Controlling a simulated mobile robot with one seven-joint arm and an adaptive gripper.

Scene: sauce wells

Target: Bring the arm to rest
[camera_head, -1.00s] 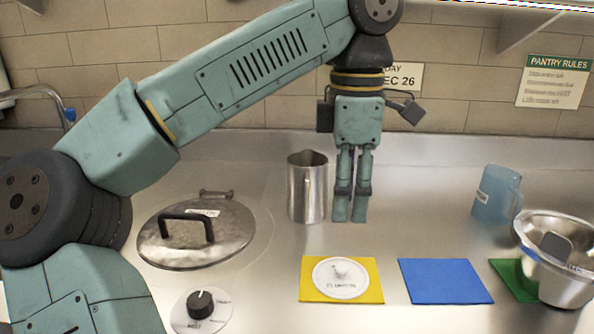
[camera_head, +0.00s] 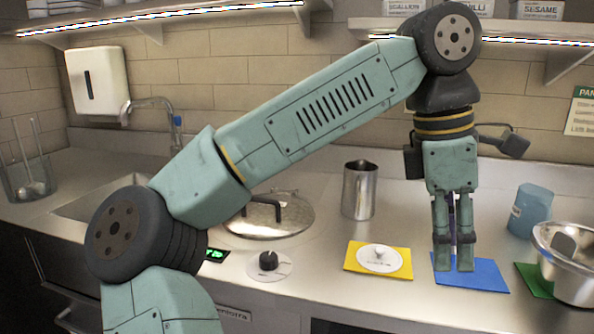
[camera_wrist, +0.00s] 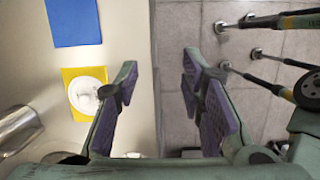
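My gripper (camera_head: 453,265) hangs pointing down from my raised arm. In the head view its fingertips overlap the blue mat (camera_head: 487,275) in the picture. In the wrist view my gripper (camera_wrist: 158,74) has its purple-padded fingers well apart, with nothing between them. That view shows the counter's front edge and the tiled floor beneath the gripper, with the blue mat (camera_wrist: 75,22) and the yellow mat (camera_wrist: 72,75) off to the left.
A white lid (camera_head: 379,259) lies on the yellow mat (camera_head: 353,266). A metal pitcher (camera_head: 359,190) and a large pot lid (camera_head: 290,215) stand behind. At right are a blue jug (camera_head: 530,211), a steel bowl (camera_head: 572,270) and a green mat (camera_head: 533,280). Shelves (camera_head: 370,24) hang above.

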